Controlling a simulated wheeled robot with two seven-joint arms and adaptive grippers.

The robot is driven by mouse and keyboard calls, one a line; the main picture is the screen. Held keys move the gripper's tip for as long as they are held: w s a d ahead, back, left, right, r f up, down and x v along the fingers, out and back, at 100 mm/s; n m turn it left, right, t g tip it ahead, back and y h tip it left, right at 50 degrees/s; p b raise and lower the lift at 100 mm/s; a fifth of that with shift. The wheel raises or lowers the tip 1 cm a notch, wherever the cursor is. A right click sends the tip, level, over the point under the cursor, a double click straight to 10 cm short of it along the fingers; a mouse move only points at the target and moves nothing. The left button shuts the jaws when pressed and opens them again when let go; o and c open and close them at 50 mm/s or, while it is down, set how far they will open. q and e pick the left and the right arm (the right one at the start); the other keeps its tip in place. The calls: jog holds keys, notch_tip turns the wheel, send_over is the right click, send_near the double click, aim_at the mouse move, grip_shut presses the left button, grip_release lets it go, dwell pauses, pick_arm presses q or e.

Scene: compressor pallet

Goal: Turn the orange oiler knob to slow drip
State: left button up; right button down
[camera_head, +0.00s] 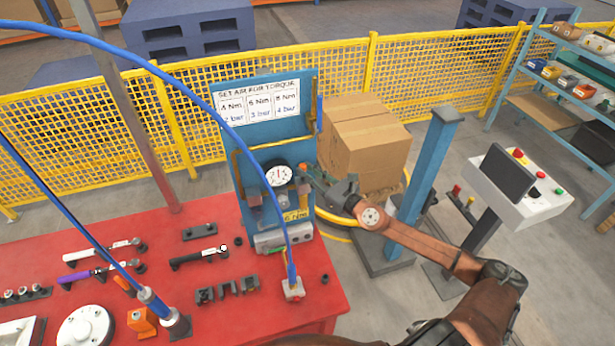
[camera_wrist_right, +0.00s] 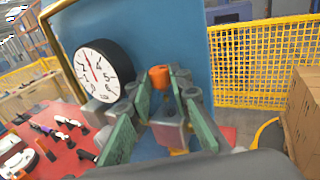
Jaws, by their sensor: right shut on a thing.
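The orange oiler knob (camera_wrist_right: 159,75) shows in the right wrist view, between the fingertips of my right gripper (camera_wrist_right: 165,82), beside the white gauge (camera_wrist_right: 97,72). The green-padded fingers are closed around the knob from both sides. In the head view my right gripper (camera_head: 317,178) reaches in from the right to the blue panel (camera_head: 262,100), next to the round gauge (camera_head: 279,175). I cannot tell the knob's exact setting. My left gripper is not in view.
The red table (camera_head: 200,225) carries wrenches, black blocks and a small grey box with a red button (camera_head: 293,288). Blue hoses cross in front of the panel. A cardboard box (camera_head: 362,145), a blue post (camera_head: 430,165) and a control console (camera_head: 525,190) stand to the right.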

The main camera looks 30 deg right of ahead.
jog(key=shift+r, duration=0.15)
jog(key=c, duration=1.8)
grip_release()
jog(key=shift+o, duration=0.2)
jog(key=v, duration=1.2)
